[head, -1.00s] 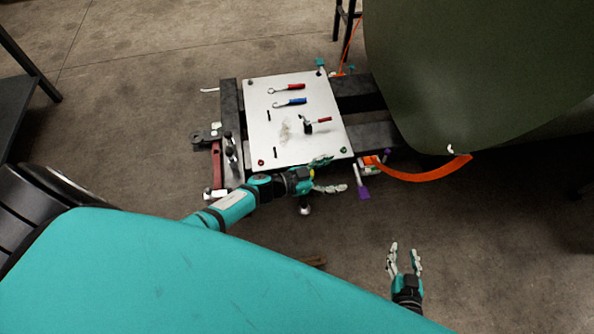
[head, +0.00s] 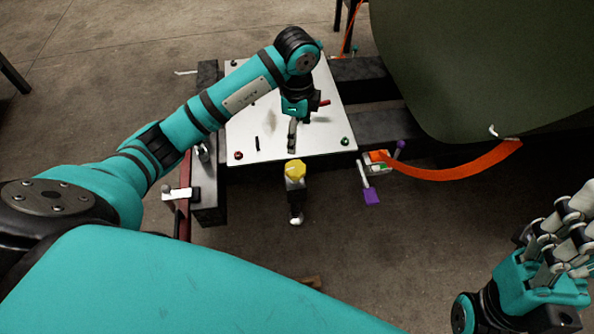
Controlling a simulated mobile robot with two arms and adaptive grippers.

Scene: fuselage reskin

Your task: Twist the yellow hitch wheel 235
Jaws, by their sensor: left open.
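The yellow hitch wheel (head: 295,170) sits on top of a dark hitch post just off the front edge of the white panel, with a pale ball end below it. My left gripper (head: 293,138) is over the front part of the panel, pointing down, a little behind the wheel and apart from it. It is open, with one finger showing clearly and nothing seen in it. My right gripper (head: 565,230) is at the lower right, far from the wheel. Its fingers show, but their opening is unclear.
The white panel (head: 320,140) carries coloured knobs and handled tools, partly hidden by my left arm. A purple-tipped lever (head: 371,197) stands right of the wheel. An orange strap (head: 470,170) runs to the green fuselage skin (head: 470,70). The floor in front of the wheel is mostly clear.

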